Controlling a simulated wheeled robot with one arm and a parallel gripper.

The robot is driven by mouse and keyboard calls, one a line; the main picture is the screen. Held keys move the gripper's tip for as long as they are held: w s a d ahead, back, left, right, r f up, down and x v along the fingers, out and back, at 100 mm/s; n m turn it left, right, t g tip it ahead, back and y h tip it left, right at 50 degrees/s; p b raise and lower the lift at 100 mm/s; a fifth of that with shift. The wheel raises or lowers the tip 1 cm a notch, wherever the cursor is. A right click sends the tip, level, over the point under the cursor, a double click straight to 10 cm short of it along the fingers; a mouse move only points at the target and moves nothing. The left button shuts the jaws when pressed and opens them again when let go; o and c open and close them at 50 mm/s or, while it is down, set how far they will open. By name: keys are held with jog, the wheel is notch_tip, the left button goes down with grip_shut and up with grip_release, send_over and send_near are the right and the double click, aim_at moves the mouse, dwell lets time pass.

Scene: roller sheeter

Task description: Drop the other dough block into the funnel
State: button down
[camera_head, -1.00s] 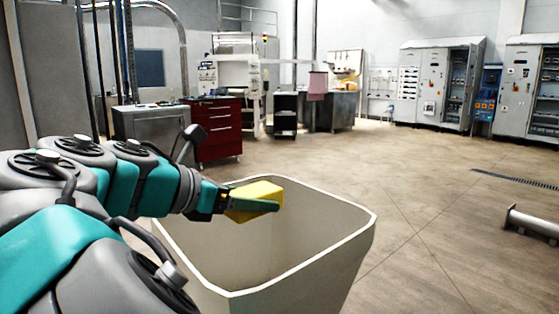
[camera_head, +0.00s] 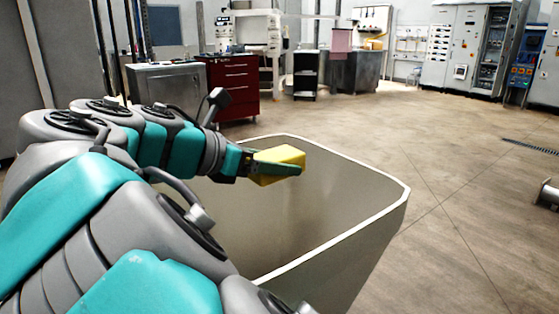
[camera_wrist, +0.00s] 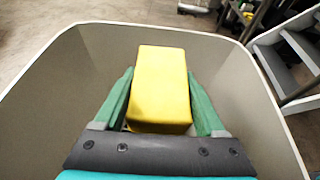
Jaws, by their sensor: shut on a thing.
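The yellow dough block (camera_head: 281,156) is held between the two green fingers of my gripper (camera_head: 284,168). My gripper is shut on the block and reaches over the mouth of the large pale funnel (camera_head: 345,195), which has a white rim. The wrist view shows the block (camera_wrist: 160,80) lengthwise between the fingers, inside the outline of the funnel's rim. The funnel's inner walls (camera_wrist: 225,75) show on both sides of it. The funnel's bottom is hidden behind the block, my gripper and my arm.
A red drawer cabinet (camera_head: 232,88) and a metal cabinet (camera_head: 168,88) stand behind. The floor (camera_head: 465,185) to the right is mostly open.

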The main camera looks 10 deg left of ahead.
jog(key=shift+f+b, duration=0.4)
jog(key=shift+f, duration=0.15)
grip_release()
jog(key=shift+s+a, duration=0.1)
jog(key=v, duration=0.7)
jog(key=shift+s+a+p, duration=0.2)
jog(key=shift+a+p, duration=0.05)
jog(key=shift+p, duration=0.1)
jog(key=shift+r, duration=0.15)
dwell(0.8)
